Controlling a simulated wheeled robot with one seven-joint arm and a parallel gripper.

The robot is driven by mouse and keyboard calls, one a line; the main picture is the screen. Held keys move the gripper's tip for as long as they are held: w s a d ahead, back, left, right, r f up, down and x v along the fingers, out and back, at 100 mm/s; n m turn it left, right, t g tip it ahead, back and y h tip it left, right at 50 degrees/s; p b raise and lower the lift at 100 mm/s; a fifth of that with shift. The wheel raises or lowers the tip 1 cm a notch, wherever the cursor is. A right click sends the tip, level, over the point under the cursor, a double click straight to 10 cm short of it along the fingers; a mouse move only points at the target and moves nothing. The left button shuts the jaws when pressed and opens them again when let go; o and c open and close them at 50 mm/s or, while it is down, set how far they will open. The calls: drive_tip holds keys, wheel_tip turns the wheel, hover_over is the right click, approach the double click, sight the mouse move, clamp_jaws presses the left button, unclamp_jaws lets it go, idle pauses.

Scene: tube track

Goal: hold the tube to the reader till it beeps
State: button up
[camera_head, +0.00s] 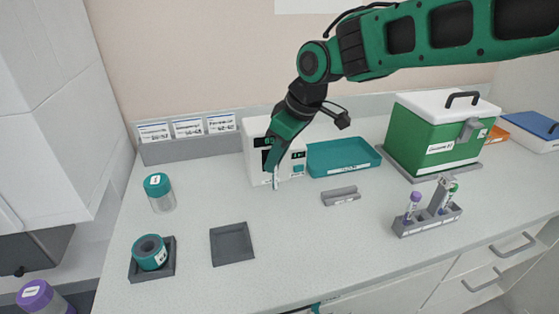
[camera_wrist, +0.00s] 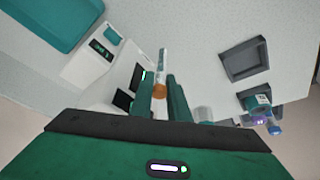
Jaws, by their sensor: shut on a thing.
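The reader is a white box (camera_head: 256,172) with dark panels and small green readouts, against the back wall. It also shows in the wrist view (camera_wrist: 88,68), left of my fingers. My gripper (camera_head: 273,166) points down in front of the reader and partly covers it. In the wrist view my gripper (camera_wrist: 160,92) is shut on a thin tube (camera_wrist: 162,62) with a whitish label and an orange part between the fingers. The tube's lower end (camera_head: 276,181) hangs above the counter, close to the reader's front. I cannot tell whether it touches the reader.
A teal tray (camera_head: 340,170) and a green box with a white lid (camera_head: 432,147) stand right of the reader. A grey rack (camera_head: 428,224) holds capped tubes. A grey block (camera_head: 341,200), a square grey tray (camera_head: 232,262) and teal-lidded jars (camera_head: 158,190) sit on the counter.

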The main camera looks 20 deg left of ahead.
drive_tip(key=shift+w+a, duration=0.1)
drive_tip(key=shift+w, duration=0.05)
drive_tip(key=shift+s+d+r, duration=0.2)
drive_tip(key=shift+s+r, duration=0.15)
drive_tip(key=shift+r, duration=0.05)
drive_tip(key=shift+s+d+r, duration=0.35)
drive_tip(key=shift+s+r, duration=0.25)
drive_tip(key=shift+r, duration=0.1)
drive_tip(key=shift+s+d+r, duration=0.4)
drive_tip(key=shift+s+r, duration=0.2)
drive_tip(key=shift+r, duration=0.1)
drive_tip(key=shift+s+d+r, duration=0.35)
drive_tip(key=shift+s+r, duration=0.25)
drive_tip(key=shift+r, duration=0.1)
